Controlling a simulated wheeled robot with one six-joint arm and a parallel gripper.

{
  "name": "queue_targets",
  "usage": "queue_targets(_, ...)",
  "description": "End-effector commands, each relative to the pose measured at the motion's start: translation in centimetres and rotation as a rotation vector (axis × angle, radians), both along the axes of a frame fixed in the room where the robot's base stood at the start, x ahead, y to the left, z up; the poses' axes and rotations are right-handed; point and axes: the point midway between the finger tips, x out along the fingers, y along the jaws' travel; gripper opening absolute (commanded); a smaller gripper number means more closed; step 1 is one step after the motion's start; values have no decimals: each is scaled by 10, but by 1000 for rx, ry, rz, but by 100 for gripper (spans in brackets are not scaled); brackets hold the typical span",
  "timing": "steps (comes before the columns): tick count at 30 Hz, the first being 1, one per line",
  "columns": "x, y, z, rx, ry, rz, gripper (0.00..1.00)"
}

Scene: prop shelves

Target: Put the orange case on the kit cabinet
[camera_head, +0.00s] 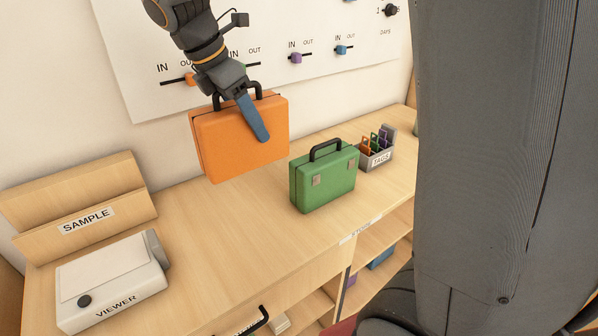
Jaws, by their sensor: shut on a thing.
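The orange case (235,140) hangs upright from my gripper (248,105), seemingly above the wooden cabinet top (205,215). My gripper is shut on its black handle, and a blue finger lies in front of the case's face. No contact between the case's bottom and the surface can be made out for sure. A label on the cabinet's front edge (360,231) is too small to read, so I cannot tell whether this is the kit cabinet.
A green case (325,180) stands just right of the orange one. Further right is a TAGS box (375,157). At left are a SAMPLE holder (85,210) and a white VIEWER (112,280). A wall board (330,75) with sliders is behind. The cabinet top's middle is clear.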

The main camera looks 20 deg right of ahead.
Motion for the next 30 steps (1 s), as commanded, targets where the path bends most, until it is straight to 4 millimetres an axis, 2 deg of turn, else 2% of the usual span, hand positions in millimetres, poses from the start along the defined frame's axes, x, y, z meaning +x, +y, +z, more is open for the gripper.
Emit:
queue_targets(5, -1, 0, -15, -1, 3, 0, 18)
queue_targets(18, -2, 0, -112, -1, 5, 0, 18)
queue_targets(21, -1, 0, -126, 0, 2, 0, 18)
queue_targets(30, -1, 0, -152, -1, 3, 1, 18)
